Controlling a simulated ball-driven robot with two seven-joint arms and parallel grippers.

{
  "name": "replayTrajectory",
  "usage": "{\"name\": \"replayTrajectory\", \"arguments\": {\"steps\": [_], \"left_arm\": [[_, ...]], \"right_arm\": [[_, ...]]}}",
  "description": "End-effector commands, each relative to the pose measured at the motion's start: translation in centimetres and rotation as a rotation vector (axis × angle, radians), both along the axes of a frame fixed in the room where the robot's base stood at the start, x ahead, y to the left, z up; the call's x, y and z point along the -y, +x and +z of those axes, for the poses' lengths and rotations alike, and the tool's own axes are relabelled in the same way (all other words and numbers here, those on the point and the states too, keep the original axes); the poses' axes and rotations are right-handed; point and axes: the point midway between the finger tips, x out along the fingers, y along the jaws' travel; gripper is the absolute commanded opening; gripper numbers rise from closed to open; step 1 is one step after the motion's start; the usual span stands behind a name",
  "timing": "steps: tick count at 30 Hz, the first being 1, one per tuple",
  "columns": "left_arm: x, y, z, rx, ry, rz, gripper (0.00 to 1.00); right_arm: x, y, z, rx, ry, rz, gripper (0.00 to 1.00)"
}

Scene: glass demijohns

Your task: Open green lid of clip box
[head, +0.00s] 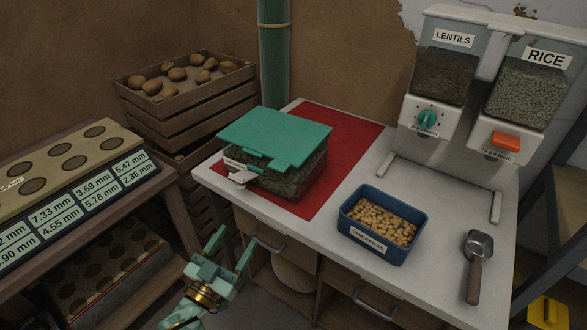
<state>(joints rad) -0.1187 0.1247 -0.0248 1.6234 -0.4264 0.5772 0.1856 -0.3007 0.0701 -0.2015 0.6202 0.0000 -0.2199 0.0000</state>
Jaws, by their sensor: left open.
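The clip box (291,183) is clear with dark contents and stands on the red mat (350,133) at the left of the white counter. Its green lid (275,136) lies flat over the top and looks closed. A pale clip (243,176) sticks out at the front left corner; I cannot tell whether it is fastened. A green tab shows on the lid's front edge. My left gripper (233,243) is open and empty, below and in front of the box, off the counter's front edge and touching nothing. My right gripper is not in view.
A blue tub of chickpeas (352,232) and a metal scoop (476,265) are on the counter (420,285) to the right. Lentil and rice dispensers (484,85) stand behind. A potato crate (190,103) is behind left; a rack with size labels (75,205) is at left.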

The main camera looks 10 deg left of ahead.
Motion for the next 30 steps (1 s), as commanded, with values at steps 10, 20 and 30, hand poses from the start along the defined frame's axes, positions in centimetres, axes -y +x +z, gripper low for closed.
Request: {"name": "replayTrajectory", "arguments": {"steps": [10, 20, 30], "left_arm": [[1.6, 1.3, 5.1, 0.141, -0.099, -0.08, 0.63], [3.7, 8.8, 8.0, 0.137, -0.099, -0.079, 0.63], [5.0, 13.3, 10.0, 0.133, -0.098, -0.078, 0.63]], "right_arm": [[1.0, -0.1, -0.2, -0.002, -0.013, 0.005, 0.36], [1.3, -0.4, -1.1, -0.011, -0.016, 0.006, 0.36], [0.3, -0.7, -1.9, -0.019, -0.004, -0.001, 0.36]]}}
